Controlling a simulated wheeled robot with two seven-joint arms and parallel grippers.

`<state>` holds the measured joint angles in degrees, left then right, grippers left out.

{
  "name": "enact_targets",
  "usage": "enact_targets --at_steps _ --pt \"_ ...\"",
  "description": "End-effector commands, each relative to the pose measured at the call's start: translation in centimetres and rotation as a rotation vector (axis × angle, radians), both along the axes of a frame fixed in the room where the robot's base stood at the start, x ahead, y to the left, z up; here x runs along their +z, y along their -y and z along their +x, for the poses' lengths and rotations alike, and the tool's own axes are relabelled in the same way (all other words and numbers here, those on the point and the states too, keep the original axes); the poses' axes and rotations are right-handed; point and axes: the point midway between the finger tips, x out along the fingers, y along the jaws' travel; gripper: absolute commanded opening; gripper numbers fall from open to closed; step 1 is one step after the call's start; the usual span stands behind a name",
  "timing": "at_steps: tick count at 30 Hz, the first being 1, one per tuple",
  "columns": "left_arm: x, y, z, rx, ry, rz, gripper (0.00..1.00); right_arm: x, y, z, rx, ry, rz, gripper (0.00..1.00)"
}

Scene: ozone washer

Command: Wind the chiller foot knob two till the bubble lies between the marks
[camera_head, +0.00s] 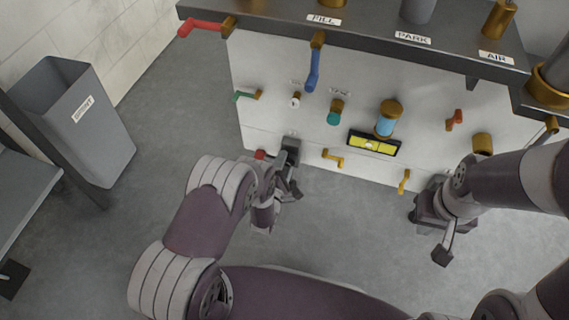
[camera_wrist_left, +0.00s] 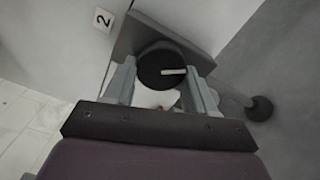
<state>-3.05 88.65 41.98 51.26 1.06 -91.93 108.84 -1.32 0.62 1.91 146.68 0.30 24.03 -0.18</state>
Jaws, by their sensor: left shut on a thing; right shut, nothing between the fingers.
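Chiller foot knob two (camera_wrist_left: 163,67) is a round black knob with a white pointer line, in front of a dark plate in the left wrist view. A label "2" (camera_wrist_left: 103,19) is beside it. My left gripper (camera_wrist_left: 160,90) is shut on the knob, a finger on each side; in the head view the gripper (camera_head: 284,168) is at the panel's lower left and largely hides the knob. The bubble level (camera_head: 374,144) is a yellow vial in a black frame. A pale bubble shows near its middle; its place against the marks is too small to tell. My right gripper (camera_head: 440,240) is shut and empty, low at the right.
The white panel (camera_head: 270,75) carries a blue lever (camera_head: 313,70), a green-tipped valve (camera_head: 335,112), a blue-and-brass cylinder (camera_head: 387,118) and brass handles (camera_head: 334,158). A red knob (camera_head: 260,155) is close beside my left gripper. A grey bin (camera_head: 85,120) stands left. Grey floor lies clear between my grippers.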

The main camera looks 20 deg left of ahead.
Motion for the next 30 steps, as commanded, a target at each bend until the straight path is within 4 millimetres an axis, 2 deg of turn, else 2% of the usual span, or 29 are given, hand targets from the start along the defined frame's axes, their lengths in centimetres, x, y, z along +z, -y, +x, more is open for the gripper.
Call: enact_targets --at_steps 18,30 --pt "-0.36 0.12 0.01 0.003 -0.020 -0.577 0.25 -0.35 0.00 0.00 0.000 0.000 0.000 0.00" --pt "-0.48 0.30 -0.05 0.002 -0.031 -0.862 0.25 -0.46 0.00 0.00 0.000 0.000 0.000 0.00"
